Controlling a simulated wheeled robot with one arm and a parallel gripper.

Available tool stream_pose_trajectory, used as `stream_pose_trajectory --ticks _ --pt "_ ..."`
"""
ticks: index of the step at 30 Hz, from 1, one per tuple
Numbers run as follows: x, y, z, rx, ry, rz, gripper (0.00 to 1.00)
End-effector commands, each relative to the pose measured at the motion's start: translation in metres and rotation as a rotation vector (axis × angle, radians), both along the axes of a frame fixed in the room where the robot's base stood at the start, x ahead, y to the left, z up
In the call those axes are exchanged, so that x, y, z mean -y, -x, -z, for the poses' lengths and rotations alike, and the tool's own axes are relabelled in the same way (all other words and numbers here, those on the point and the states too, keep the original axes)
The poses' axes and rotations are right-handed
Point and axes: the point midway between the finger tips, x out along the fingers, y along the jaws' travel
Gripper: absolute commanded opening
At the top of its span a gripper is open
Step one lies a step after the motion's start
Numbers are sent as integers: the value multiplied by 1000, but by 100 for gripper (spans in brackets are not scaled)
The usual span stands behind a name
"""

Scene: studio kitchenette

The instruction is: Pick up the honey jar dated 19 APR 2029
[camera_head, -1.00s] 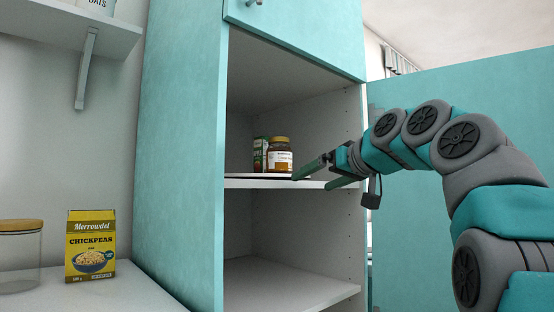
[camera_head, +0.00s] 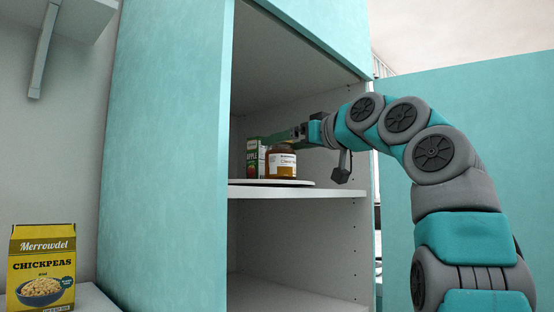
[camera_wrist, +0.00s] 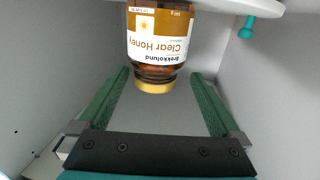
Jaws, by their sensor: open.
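A honey jar (camera_head: 281,165) with a yellow lid and a white and amber label stands on a round white board (camera_head: 308,183) on the cabinet shelf. In the wrist view the jar (camera_wrist: 160,35) appears upside down, lid lowest; its label reads "Brekkolund Clear Honey". Small print on the label is too small to read as a date. My gripper (camera_wrist: 160,74) is open, with its green fingers on either side of the jar's lid end. No finger visibly touches the jar. In the head view my gripper (camera_head: 283,138) is at lid height and hides the lid.
A green and red carton marked apple (camera_head: 252,160) stands just left of the jar. Cabinet side walls flank the shelf (camera_head: 335,193). A small teal peg (camera_wrist: 262,24) shows in the wrist view. A yellow chickpeas box (camera_head: 41,268) stands on the counter at left.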

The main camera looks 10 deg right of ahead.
Motion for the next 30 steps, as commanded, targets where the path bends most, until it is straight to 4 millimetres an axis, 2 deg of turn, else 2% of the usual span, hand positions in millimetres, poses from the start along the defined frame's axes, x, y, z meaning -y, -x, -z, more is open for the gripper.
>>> stream_pose_trajectory --ticks 8,15,23,30 --pt "-8 -23 -4 0 -1 1 100" --pt "-20 -55 -4 -5 -1 -1 100" --pt "-23 -58 -2 -1 -2 -1 100" --pt "-23 -58 -2 0 -1 -1 73"
